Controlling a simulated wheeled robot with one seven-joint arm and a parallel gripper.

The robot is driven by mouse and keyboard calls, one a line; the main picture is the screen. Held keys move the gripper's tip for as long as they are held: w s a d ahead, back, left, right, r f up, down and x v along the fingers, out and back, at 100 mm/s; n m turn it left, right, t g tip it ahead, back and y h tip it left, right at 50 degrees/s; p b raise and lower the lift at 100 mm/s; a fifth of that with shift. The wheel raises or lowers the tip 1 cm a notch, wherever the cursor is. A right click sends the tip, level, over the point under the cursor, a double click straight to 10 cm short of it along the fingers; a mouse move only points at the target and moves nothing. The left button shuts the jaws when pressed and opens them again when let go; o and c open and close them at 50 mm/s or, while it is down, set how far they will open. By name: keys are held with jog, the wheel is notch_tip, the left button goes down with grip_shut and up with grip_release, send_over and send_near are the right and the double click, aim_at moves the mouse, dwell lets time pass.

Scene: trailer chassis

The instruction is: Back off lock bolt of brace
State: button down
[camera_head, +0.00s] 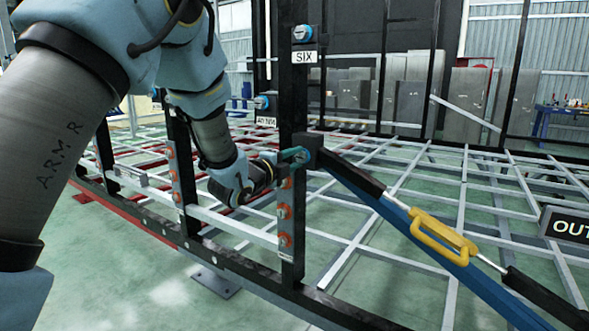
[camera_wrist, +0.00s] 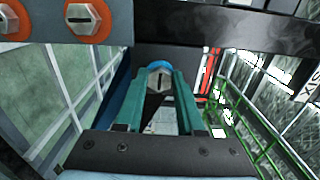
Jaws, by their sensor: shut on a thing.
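The brace (camera_head: 358,178) is a long diagonal bar with a black end at the dark upright post and a yellow handle (camera_head: 440,238) further down. Its lock bolt (camera_wrist: 160,79) is a grey hex head with a slot and a blue ring, seen in the wrist view. In the head view the bolt's blue part (camera_head: 303,156) shows at the brace's upper end. My gripper (camera_wrist: 161,88) has its green fingers shut on the bolt head, one on each side. In the head view my gripper (camera_head: 294,154) reaches the post from the left, and my wrist hides part of it.
Several orange-ringed bolts (camera_head: 284,213) run down the post below the brace end; one (camera_wrist: 88,18) is close in the wrist view. A sign reading SIX (camera_head: 305,57) is above. A dark beam (camera_wrist: 230,30) crosses above my fingers. A grey grid frame (camera_head: 400,150) spreads behind.

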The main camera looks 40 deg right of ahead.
jog(key=n+b, duration=0.3)
jog(key=n, duration=0.1)
jog(key=shift+w+f+n, duration=0.1)
jog(key=shift+n, duration=0.2)
jog(key=n+b, duration=0.1)
jog(key=n, duration=0.2)
jog(key=shift+n, duration=0.3)
jog(key=n+b, duration=0.1)
jog(key=n, duration=0.3)
jog(key=shift+d+n, duration=0.1)
jog(key=shift+n, duration=0.2)
jog(key=n, duration=0.3)
jog(key=shift+s+n, duration=0.25)
jog(key=shift+n, duration=0.05)
jog(key=n, duration=0.7)
jog(key=n+p, duration=0.1)
jog(key=n, duration=0.1)
jog(key=n+p, duration=0.1)
jog(key=n, duration=0.1)
jog(key=shift+s+d, duration=0.1)
jog(key=shift+s, duration=0.15)
jog(key=shift+n, duration=0.4)
